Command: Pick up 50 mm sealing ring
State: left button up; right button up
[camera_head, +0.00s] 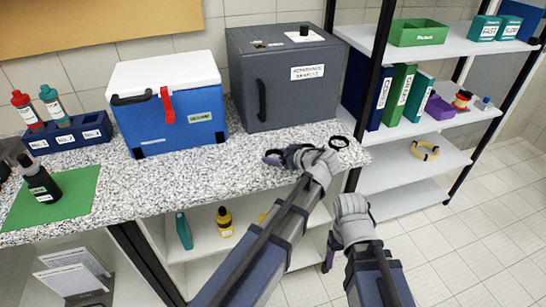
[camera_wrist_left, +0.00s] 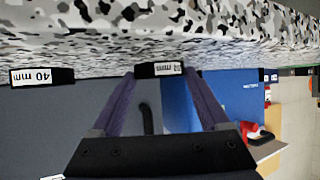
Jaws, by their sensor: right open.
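My left gripper (camera_head: 275,157) is low over the front right part of the speckled counter. In the left wrist view its two purple fingers (camera_wrist_left: 160,78) stand on either side of a small black piece with a white label (camera_wrist_left: 168,69), and both tips appear to touch it. The label is too small and turned to read surely; it looks like the 50 mm sealing ring. A second black ring (camera_head: 339,142) lies on the counter to the right. Its tag reads 40 mm in the left wrist view (camera_wrist_left: 42,76). My right gripper (camera_head: 329,251) is open and empty, below the counter edge.
A grey cabinet (camera_head: 285,90) and a blue cooler box (camera_head: 175,117) stand behind the gripper. A bottle rack (camera_head: 68,138) and green mat (camera_head: 55,200) are at left. A shelf unit (camera_head: 410,160) stands right of the counter. Counter in front of the cooler is clear.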

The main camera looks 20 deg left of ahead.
pick_arm(q)
jog(key=c, duration=0.9)
jog(key=shift+r, duration=0.15)
notch_tip(320, 180, up, 10)
jog(key=p, duration=1)
